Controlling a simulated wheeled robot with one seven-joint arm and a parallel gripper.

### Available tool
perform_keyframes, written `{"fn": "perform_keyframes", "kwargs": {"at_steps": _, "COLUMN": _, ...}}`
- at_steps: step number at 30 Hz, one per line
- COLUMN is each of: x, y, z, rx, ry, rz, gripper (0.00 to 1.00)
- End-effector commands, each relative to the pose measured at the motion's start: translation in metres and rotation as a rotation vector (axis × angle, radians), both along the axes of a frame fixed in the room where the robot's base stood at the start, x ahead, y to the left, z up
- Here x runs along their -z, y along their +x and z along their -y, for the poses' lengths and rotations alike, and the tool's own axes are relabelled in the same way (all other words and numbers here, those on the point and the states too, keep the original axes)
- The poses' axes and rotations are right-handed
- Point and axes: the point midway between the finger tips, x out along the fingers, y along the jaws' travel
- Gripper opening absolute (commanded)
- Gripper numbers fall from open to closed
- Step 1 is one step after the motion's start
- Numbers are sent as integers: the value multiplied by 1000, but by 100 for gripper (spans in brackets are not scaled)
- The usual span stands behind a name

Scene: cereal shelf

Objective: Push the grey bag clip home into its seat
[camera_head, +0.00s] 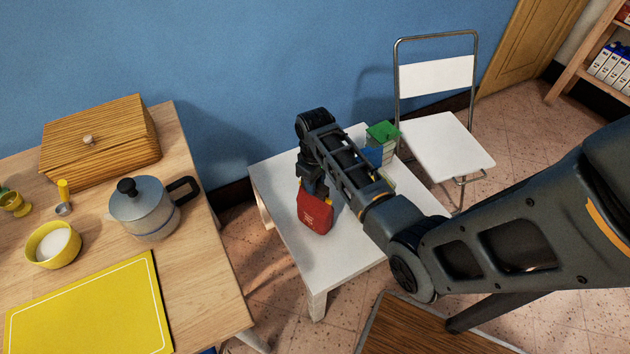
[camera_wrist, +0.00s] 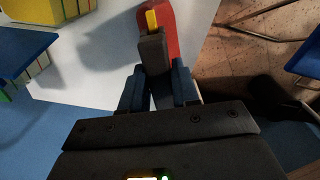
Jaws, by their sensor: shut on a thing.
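A red bag (camera_head: 314,214) stands on the small white table, and its top shows in the wrist view (camera_wrist: 174,40). In the wrist view, my gripper (camera_wrist: 157,84) has its two blue-grey fingers shut on the grey bag clip (camera_wrist: 153,50). The clip points away from the fingers towards the bag's top. A yellow strip (camera_wrist: 152,20) shows just beyond the clip, against the red bag. In the head view, my gripper (camera_head: 314,187) is right at the bag's top and hides the clip. I cannot tell how deep the clip sits in its seat.
The white table (camera_head: 285,183) has free room around the bag. Green and blue boxes (camera_head: 383,133) stand at its back right, beside a white folding chair (camera_head: 441,140). A wooden table (camera_head: 190,262) at the left carries a kettle (camera_head: 143,212), a bowl and a wooden box.

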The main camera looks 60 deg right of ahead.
Motion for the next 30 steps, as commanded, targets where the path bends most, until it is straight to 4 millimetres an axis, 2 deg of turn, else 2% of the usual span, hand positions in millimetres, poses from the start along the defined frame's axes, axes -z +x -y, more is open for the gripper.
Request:
{"fn": "perform_keyframes", "kwargs": {"at_steps": 28, "x": 20, "y": 0, "z": 0, "rx": 0, "ry": 0, "rz": 0, "gripper": 0}}
{"fn": "perform_keyframes", "kwargs": {"at_steps": 29, "x": 19, "y": 0, "z": 0, "rx": 0, "ry": 0, "rz": 0, "gripper": 31}}
{"fn": "perform_keyframes", "kwargs": {"at_steps": 30, "x": 19, "y": 0, "z": 0, "rx": 0, "ry": 0, "rz": 0, "gripper": 35}}
